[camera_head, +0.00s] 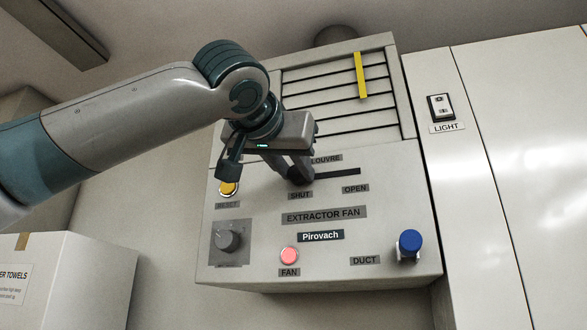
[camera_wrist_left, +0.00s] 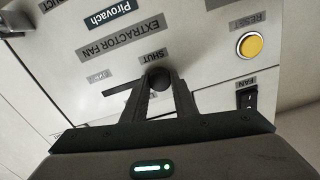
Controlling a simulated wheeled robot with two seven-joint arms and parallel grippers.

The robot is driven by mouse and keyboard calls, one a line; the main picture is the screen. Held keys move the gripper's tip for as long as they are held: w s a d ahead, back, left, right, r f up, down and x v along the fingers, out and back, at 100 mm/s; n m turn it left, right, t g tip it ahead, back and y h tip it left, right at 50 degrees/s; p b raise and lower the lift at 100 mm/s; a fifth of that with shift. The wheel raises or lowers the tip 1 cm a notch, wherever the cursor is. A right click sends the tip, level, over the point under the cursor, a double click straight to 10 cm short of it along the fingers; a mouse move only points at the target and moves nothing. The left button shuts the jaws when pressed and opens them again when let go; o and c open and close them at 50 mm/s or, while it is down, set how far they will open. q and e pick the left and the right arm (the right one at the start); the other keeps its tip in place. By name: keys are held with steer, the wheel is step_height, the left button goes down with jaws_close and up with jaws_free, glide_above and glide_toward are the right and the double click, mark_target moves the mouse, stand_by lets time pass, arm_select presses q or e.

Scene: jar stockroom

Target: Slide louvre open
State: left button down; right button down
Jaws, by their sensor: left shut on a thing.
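The louvre slider knob (camera_wrist_left: 159,79) is a dark round knob at the SHUT end of its slot, seen in the left wrist view between the fingertips. The slot (camera_head: 338,173) runs bare from the gripper to the right, above the OPEN label (camera_head: 355,189). The slot also shows in the left wrist view (camera_wrist_left: 118,92). The louvre slats (camera_head: 325,93) are at the top of the extractor fan panel (camera_head: 365,225). My right gripper is in neither view.
A yellow strip (camera_head: 361,75) hangs over the slats. A light switch (camera_head: 441,107) is at right, a paper-towel box (camera_head: 70,285) at lower left.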

mark_target(358, 170)
arm_select(q)
steer(key=s+d, duration=0.1)
steer(key=d, duration=0.2)
steer(key=s+d+b, duration=0.1)
steer(key=d, duration=0.2)
steer(key=s+d, duration=0.1)
steer(key=d, duration=0.2)
steer(key=shift+s+d, duration=0.1)
steer(key=shift+d, duration=0.3)
steer(key=shift+a, duration=0.1)
steer(key=c, duration=1.8)
jaws_free()
steer(key=shift+c, duration=0.2)
steer(key=o, duration=0.4)
steer(key=shift+o, duration=0.2)
steer(key=shift+d, duration=0.25)
steer(key=shift+a, duration=0.1)
